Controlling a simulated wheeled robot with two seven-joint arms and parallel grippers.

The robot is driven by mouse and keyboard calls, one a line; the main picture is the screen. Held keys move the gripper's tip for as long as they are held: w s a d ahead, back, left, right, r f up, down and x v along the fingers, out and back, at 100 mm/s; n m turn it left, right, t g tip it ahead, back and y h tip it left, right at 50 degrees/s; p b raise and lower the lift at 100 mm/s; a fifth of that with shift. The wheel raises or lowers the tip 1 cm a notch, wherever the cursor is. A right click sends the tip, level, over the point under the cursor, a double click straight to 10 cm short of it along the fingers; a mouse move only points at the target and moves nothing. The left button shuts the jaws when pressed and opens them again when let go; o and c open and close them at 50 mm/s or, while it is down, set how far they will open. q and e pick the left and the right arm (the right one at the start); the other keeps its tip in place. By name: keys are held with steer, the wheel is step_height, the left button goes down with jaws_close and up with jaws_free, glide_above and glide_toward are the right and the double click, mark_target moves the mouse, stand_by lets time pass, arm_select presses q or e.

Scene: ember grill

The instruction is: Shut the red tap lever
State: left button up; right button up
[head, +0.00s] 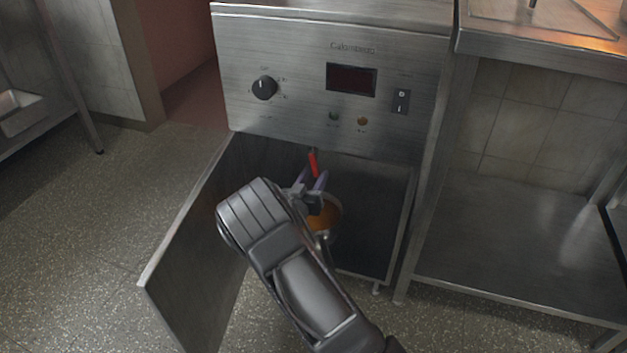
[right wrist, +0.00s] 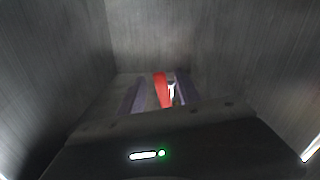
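The red tap lever (head: 313,163) is inside the open cabinet under the control panel, and its lower end is close to my gripper. In the right wrist view the red lever (right wrist: 160,88) stands between the two purple-grey fingers, nearer the middle, with gaps on both sides. My right gripper (head: 313,180) reaches into the cabinet from below; its fingers (right wrist: 162,92) are apart. A pale metallic part shows just right of the lever in the wrist view. The tap's body is mostly hidden behind my gripper. My left gripper is out of view.
The cabinet door (head: 185,245) hangs open to the left. An orange-brown round vessel (head: 328,216) is in the cabinet, partly behind my gripper. The front panel (head: 300,60) above carries a black knob (head: 264,88) and a switch (head: 401,101). A steel shelf (head: 520,245) stands at right.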

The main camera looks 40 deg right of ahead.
jaws_close()
stand_by(0.4)
stand_by(1.0)
